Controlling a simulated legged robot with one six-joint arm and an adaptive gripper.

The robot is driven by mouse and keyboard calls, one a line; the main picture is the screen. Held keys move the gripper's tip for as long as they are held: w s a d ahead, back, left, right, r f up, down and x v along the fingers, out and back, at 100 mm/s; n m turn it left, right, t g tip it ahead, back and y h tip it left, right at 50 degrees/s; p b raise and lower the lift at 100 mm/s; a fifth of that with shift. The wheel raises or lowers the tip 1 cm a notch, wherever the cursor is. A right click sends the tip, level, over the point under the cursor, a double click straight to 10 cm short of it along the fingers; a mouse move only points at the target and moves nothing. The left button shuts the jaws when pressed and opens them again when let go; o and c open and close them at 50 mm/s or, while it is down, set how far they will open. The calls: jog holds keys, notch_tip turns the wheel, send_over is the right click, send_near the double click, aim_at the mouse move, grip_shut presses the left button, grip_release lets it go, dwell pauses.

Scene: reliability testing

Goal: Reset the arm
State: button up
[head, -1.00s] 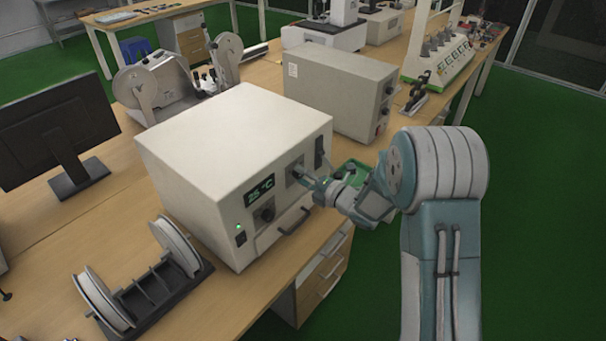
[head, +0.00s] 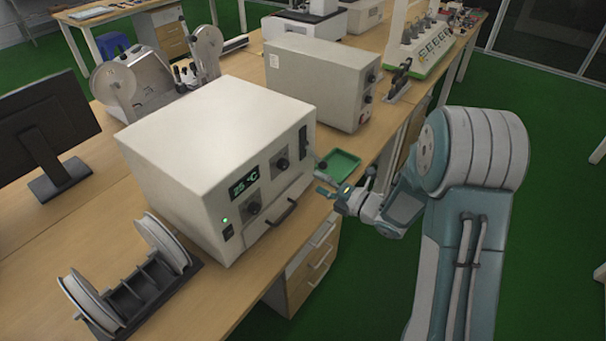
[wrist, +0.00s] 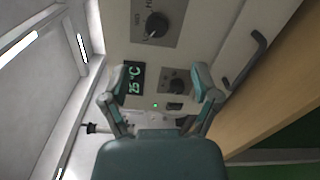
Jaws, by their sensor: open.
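My gripper (head: 323,179) is open and empty in the head view. It is in front of the right part of the white oven-like box (head: 209,133), apart from its front panel. The panel has a lit display (head: 244,184), two dark knobs, a dark handle (head: 283,212) and a green light. In the wrist view my gripper (wrist: 160,92) has its two fingers spread wide, facing the panel. The display (wrist: 136,78), a large knob (wrist: 157,25) and a smaller knob (wrist: 178,87) show there, with nothing between the fingers.
A green tray (head: 342,168) lies on the wooden table beside the box, close behind my gripper. A second grey box (head: 318,82) stands behind. A spool holder (head: 138,281) is at front left and a monitor (head: 48,131) at far left. Green floor is free at right.

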jog(key=shift+v, duration=0.9)
jog(key=s+d+r+m+t+h, duration=0.2)
jog(key=d+r+m+h, duration=0.7)
jog(key=r+m+h, duration=0.55)
jog(key=s+a+m+g, duration=0.1)
jog(key=s+m+g, duration=0.6)
jog(key=s+m, duration=0.9)
jog(key=s, duration=0.9)
jog(key=shift+a, duration=0.35)
